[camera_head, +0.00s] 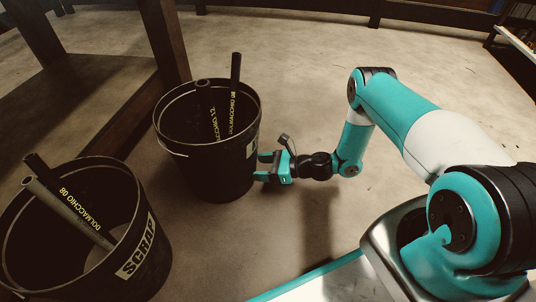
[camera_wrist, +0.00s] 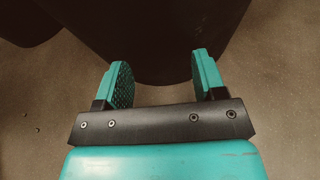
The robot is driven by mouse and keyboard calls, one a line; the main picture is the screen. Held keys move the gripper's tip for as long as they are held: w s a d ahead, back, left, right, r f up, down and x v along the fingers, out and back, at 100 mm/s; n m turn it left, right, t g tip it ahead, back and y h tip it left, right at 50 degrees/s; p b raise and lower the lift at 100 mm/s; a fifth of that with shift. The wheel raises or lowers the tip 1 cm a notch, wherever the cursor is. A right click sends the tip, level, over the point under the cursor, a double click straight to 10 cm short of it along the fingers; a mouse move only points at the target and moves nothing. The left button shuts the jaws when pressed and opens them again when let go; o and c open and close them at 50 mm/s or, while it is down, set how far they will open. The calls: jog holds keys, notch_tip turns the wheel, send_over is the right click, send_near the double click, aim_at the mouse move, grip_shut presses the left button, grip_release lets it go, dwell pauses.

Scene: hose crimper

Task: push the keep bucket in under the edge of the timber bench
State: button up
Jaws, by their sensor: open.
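The keep bucket (camera_head: 222,172) is a black, upright tub with two marked hose pieces (camera_head: 235,95) standing in it. Only a sliver of its pale label shows at the right, so I cannot read it. The timber bench (camera_head: 172,40) shows as dark legs and a low beam at the upper left; the bucket stands just right of its near leg. My gripper (camera_head: 262,167) is low at the bucket's right side, open, fingers toward the wall. In the wrist view the open fingers (camera_wrist: 160,66) face the dark bucket wall (camera_wrist: 150,30); I cannot tell whether they touch it.
A second black bucket (camera_head: 148,255), labelled SCRAP, stands at the lower left with hose pieces in it, near the keep bucket. The concrete floor (camera_head: 290,50) is clear behind and to the right. A shelf edge (camera_head: 515,42) shows at the far right.

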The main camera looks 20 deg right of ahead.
jog(key=shift+w+a+b, duration=0.35)
jog(key=shift+w+a, duration=0.3)
jog(key=shift+a, duration=0.3)
jog(key=shift+w+a+b, duration=0.35)
jog(key=shift+w+a, duration=0.25)
jog(key=shift+a, duration=0.3)
jog(key=shift+w+a+b, duration=0.35)
jog(key=shift+w+a, duration=0.3)
jog(key=shift+a, duration=0.3)
jog(key=shift+s+d+p, duration=0.35)
jog(key=shift+s+d, duration=0.25)
jog(key=shift+d, duration=0.25)
jog(key=shift+s+d+p, duration=0.35)
jog(key=shift+s+d, duration=0.2)
jog(key=shift+d, duration=0.25)
jog(key=shift+s+d+p, duration=0.35)
jog(key=shift+s+d, duration=0.25)
jog(key=shift+d, duration=0.25)
jog(key=shift+w+r, duration=0.1)
